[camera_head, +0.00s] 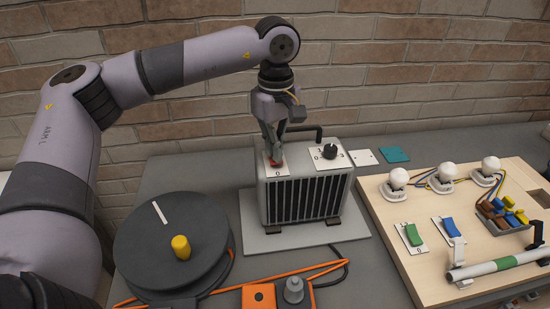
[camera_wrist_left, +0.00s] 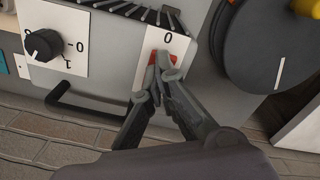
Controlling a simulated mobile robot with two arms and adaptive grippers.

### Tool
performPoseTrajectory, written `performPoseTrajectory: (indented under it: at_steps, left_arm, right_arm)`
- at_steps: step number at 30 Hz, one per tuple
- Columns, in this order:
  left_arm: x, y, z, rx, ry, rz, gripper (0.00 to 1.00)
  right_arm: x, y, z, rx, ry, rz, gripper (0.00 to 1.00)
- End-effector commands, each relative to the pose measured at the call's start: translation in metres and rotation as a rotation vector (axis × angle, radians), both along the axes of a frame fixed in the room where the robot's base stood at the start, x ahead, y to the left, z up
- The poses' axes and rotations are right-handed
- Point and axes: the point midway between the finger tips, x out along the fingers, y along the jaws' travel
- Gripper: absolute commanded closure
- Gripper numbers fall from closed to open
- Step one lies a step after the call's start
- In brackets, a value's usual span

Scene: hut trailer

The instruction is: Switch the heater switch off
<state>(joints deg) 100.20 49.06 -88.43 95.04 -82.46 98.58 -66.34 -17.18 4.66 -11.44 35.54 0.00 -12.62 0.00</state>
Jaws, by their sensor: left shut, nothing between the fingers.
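The heater (camera_head: 306,195) is a grey box with a dark front grille, standing on a light plate on the table. Its red switch (camera_wrist_left: 162,58) sits on a white plate marked 0 on the heater's top. My left gripper (camera_head: 273,158) comes down over the switch with its fingers shut and empty. In the left wrist view the fingertips (camera_wrist_left: 157,82) are at the edge of the red rocker and partly cover it; I cannot tell whether they touch it. Part of the switch plate is hidden. My right gripper is in no view.
A black dial (camera_head: 329,152) and a black handle (camera_head: 305,131) are on the heater's top. A dark cable reel (camera_head: 150,255) stands at left. A wooden board (camera_head: 390,250) with bulbs and switches is at right. An orange box (camera_head: 258,297) lies in front.

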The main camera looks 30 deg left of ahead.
Motion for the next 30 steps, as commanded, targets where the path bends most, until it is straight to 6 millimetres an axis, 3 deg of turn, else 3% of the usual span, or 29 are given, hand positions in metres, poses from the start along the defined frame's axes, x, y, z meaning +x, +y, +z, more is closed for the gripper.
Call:
performPoseTrajectory:
  at_steps: [19, 30]
  left_arm:
    - [-0.001, 0.0, -0.009, 0.001, 0.004, 0.0, 1.0]
    - [0.0, 0.0, 0.018, 0.001, 0.002, 0.0, 1.0]
  right_arm:
    - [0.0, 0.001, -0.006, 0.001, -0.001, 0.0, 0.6]
    - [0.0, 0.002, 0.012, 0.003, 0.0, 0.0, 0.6]
